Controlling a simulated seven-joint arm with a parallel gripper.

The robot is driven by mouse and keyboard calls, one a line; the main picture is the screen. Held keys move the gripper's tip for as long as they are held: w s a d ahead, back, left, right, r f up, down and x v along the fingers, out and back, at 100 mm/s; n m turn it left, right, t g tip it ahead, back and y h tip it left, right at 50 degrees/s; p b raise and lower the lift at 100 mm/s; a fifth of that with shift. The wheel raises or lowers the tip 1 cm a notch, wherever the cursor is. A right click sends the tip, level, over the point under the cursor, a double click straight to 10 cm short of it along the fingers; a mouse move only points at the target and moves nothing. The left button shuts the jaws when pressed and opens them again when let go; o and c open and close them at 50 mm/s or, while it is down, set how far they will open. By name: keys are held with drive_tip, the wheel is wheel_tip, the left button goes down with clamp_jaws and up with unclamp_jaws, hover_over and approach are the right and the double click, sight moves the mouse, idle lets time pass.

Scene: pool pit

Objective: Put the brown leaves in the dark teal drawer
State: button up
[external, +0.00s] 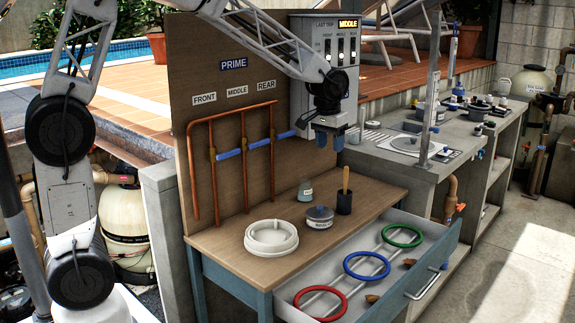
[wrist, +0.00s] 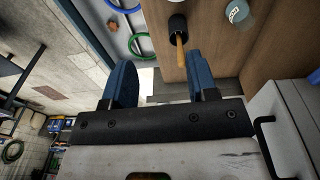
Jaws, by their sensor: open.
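The dark teal drawer (external: 438,262) is pulled open under the wooden worktop. Small brown leaves show inside it, one near the green ring (external: 409,262) and one near the blue ring (external: 373,298). My gripper (external: 330,141) hangs above the back right of the worktop, higher than the drawer and apart from the leaves. Its two blue fingers stand apart in the wrist view (wrist: 163,82), with nothing between them.
Red (external: 320,303), blue (external: 367,266) and green (external: 402,236) rings lie in the drawer. The worktop holds a white coiled ring (external: 272,239), a grey round tin (external: 320,217), a small jar (external: 305,190) and a black cup (external: 344,202) with a wooden handle. A pipe panel stands behind.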

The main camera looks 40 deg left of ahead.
drive_tip(key=s+a+r, duration=0.3)
drive_tip(key=s+a, duration=0.2)
drive_tip(key=s, duration=0.5)
drive_tip(key=s+a+r+t, duration=0.15)
drive_tip(key=s+a, duration=0.35)
drive_tip(key=s, duration=0.5)
drive_tip(key=s+a+r+g, duration=0.1)
drive_tip(key=s+a+r, duration=0.3)
drive_tip(key=s, duration=0.6)
drive_tip(key=s+a+f, duration=0.1)
drive_tip(key=s+a, duration=0.1)
drive_tip(key=s, duration=0.3)
drive_tip(key=s+a+f, duration=0.2)
drive_tip(key=s, duration=0.4)
drive_tip(key=shift+f+t, duration=0.3)
drive_tip(key=shift+t, duration=0.15)
drive_tip(key=shift+w, duration=0.1)
